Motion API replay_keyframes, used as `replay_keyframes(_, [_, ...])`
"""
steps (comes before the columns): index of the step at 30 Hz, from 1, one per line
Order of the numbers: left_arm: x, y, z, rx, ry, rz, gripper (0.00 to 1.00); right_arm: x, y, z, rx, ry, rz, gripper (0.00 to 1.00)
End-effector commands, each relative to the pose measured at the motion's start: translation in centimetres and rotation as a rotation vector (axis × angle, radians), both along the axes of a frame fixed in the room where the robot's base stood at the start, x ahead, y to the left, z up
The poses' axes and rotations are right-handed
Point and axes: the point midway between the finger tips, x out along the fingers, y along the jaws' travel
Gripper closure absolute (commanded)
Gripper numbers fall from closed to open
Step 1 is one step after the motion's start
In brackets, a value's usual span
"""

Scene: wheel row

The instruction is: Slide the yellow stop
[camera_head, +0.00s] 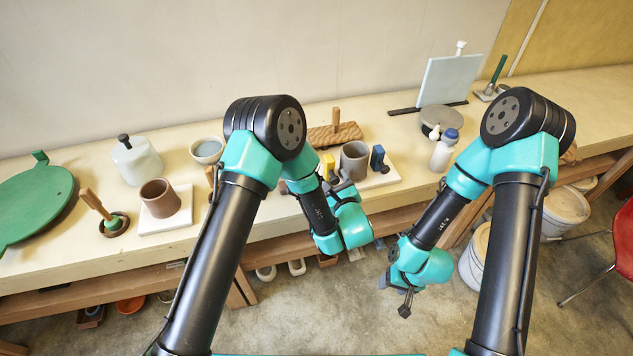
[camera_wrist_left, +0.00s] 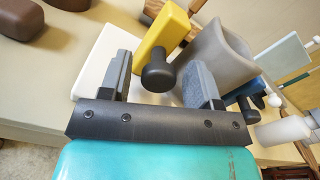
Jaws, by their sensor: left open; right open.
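The yellow stop (camera_head: 327,164) stands beside a grey cup (camera_head: 354,161) on a white board, partly hidden by my left arm in the head view. In the left wrist view the yellow stop (camera_wrist_left: 166,36) is a yellow block with a black knob (camera_wrist_left: 158,74) facing me. My left gripper (camera_wrist_left: 160,84) is open, with one finger to each side of the knob; I cannot tell whether either touches it. The right finger is close to the grey cup (camera_wrist_left: 218,55). My right gripper (camera_head: 405,303) is open and empty, hanging low in front of the bench.
A blue stop (camera_head: 378,158) with a dark knob is on the cup's other side. A white bottle (camera_head: 443,150) stands to the right. A brown cup (camera_head: 160,198) on a white tile (camera_head: 167,221) is to the left.

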Motion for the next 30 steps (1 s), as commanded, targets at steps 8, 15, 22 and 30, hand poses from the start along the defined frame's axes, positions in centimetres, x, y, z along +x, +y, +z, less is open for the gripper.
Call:
replay_keyframes(8, [-1.7,-0.5,0.0,0.0,0.001,-0.001,0.43,0.0,0.0,0.0,0.0,0.0,0.0,0.43])
replay_keyframes(15, [-3.2,-0.9,0.0,0.0,0.001,-0.002,0.43,0.0,0.0,0.0,0.0,0.0,0.0,0.43])
replay_keyframes(22, [-4.5,-1.2,0.0,0.001,0.001,0.0,0.43,0.0,0.0,0.0,0.0,0.0,0.0,0.43])
replay_keyframes(30, [-4.8,-1.3,0.0,0.0,0.0,0.001,0.43,0.0,0.0,0.0,0.0,0.0,0.0,0.43])
